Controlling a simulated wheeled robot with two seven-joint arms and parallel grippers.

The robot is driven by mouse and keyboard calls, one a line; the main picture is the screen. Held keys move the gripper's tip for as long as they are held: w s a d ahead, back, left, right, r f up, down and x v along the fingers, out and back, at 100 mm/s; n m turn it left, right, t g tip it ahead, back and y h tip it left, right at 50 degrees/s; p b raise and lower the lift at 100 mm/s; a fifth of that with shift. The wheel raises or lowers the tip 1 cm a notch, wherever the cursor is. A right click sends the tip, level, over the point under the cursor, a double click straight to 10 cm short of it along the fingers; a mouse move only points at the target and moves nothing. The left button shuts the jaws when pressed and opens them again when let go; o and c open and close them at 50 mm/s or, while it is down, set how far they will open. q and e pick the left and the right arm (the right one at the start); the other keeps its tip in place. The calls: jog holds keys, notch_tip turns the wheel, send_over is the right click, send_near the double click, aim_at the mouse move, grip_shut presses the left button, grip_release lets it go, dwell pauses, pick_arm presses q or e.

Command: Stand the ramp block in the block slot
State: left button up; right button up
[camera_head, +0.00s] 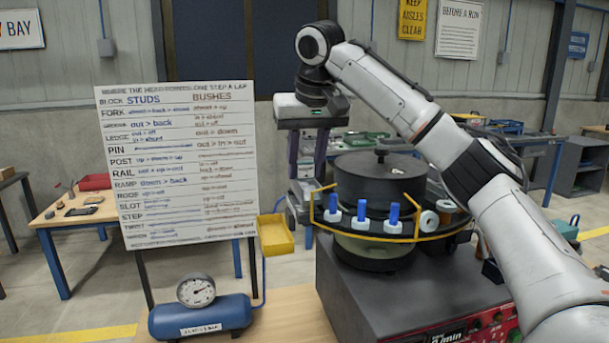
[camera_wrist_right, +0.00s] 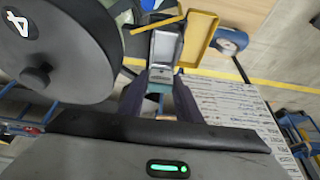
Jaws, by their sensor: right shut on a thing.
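My right gripper (camera_head: 306,172) points down beside the left side of the bowl feeder (camera_head: 382,178), above its yellow-railed rim. In the wrist view the right gripper (camera_wrist_right: 162,88) has its two dark fingers on either side of a pale grey block (camera_wrist_right: 165,47), which I take to be the ramp block. It is held clear of the surfaces around it; its lower end is hard to make out in the head view. I cannot pick out the block slot for certain. White blocks with blue studs (camera_head: 363,212) stand along the feeder's front rim. My left gripper is not in view.
A yellow tray (camera_head: 275,234) lies left of the feeder. A whiteboard of step notes (camera_head: 180,165) stands at the left, with a blue air tank (camera_head: 200,316) and gauge before it. White ring-shaped bushes (camera_head: 429,222) sit on the rim's right. The feeder's dark base (camera_head: 400,295) fills the front.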

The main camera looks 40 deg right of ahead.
jog(key=shift+f, duration=1.05)
jog(key=shift+f, duration=0.15)
jog(key=o, duration=1.2)
jog(key=v, duration=1.2)
